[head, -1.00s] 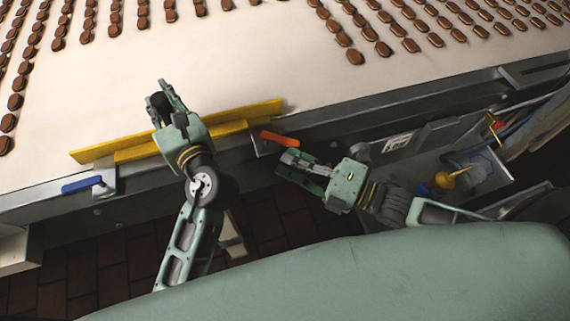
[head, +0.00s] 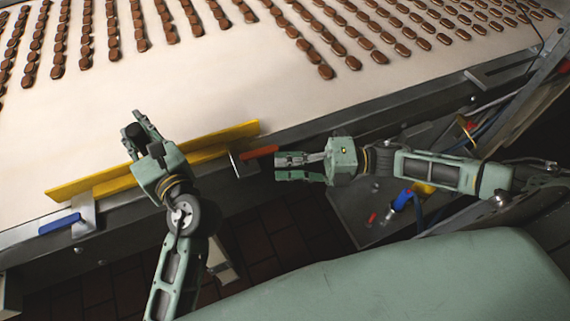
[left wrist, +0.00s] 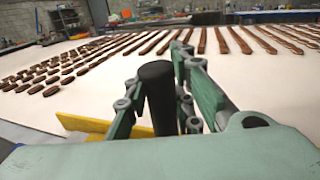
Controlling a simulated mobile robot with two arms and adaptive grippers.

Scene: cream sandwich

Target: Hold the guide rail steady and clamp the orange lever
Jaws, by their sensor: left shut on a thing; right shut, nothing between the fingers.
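The yellow guide rail (head: 70,190) lies along the near edge of the conveyor belt. My left gripper (head: 134,128) is shut on a black upright post behind the rail. The post (left wrist: 157,95) stands between the fingers in the left wrist view, where part of the yellow rail (left wrist: 85,123) also shows. The orange lever (head: 261,152) sits on a metal bracket at the rail's right end, pointing right, roughly in line with the belt edge. My right gripper (head: 277,166) is shut and empty, its fingertips just right of and below the lever's tip; I cannot tell whether they touch.
A blue lever (head: 59,224) sits on a bracket (head: 84,215) at the rail's left end. Rows of brown chocolate pieces (head: 325,72) lie on the pale belt (head: 60,130); the belt beside the rail is bare. Bottles and tools (head: 405,198) lie below my right arm.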

